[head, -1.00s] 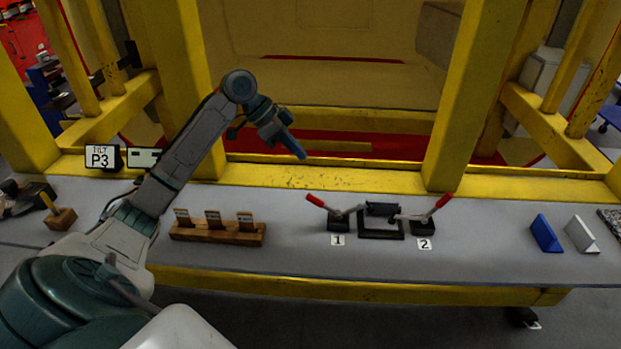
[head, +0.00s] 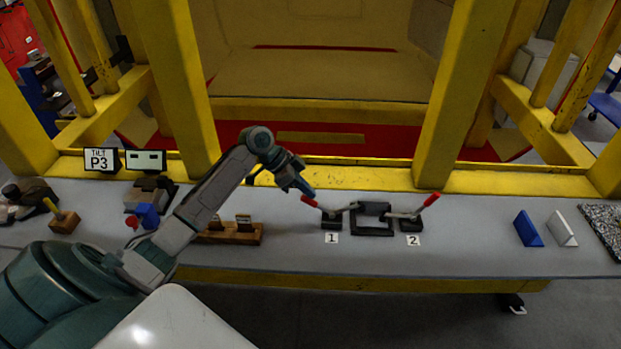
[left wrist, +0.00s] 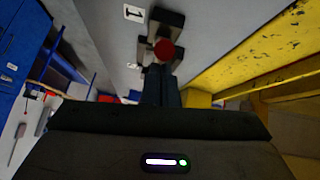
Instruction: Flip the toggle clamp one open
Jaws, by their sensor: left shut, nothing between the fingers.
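Toggle clamp one (head: 331,221) stands on the bench behind the label 1, with its red-tipped handle (head: 310,201) slanting up to the left and its arm reaching right to a black frame (head: 372,229). My left gripper (head: 310,192) is shut and empty, its blue-grey fingertips just above and beside the red handle tip. In the left wrist view the shut fingers (left wrist: 161,82) point at the round red handle end (left wrist: 164,49); whether they touch it I cannot tell. The dark clamp base (left wrist: 165,22) shows beyond. My right gripper is not in view.
Toggle clamp two (head: 411,223), also red-handled, stands right of the black frame. A wooden block rack (head: 235,233) is partly behind my left arm. Yellow posts rise behind the bench. A blue wedge (head: 528,229) and a white wedge (head: 562,229) stand at the right.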

